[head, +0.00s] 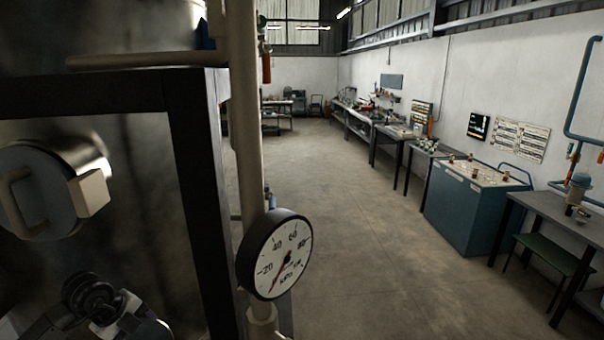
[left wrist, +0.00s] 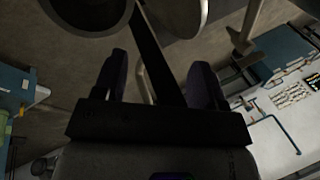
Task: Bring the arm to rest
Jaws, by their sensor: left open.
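My left gripper (left wrist: 160,82) shows in the left wrist view with its two dark fingers apart and nothing between them. A dark beam passes behind the gap, and I see no contact with it. In the head view, part of my left arm (head: 100,308) is at the bottom left, below a round metal fitting (head: 50,195) with a handle; its fingertips cannot be made out there. My right gripper is in neither view.
A dark frame post (head: 195,200) and a pale vertical pipe (head: 245,120) with a round pressure gauge (head: 275,258) stand close by, right of my arm. Open floor (head: 350,230) lies beyond. A blue console (head: 470,205) and benches line the right wall.

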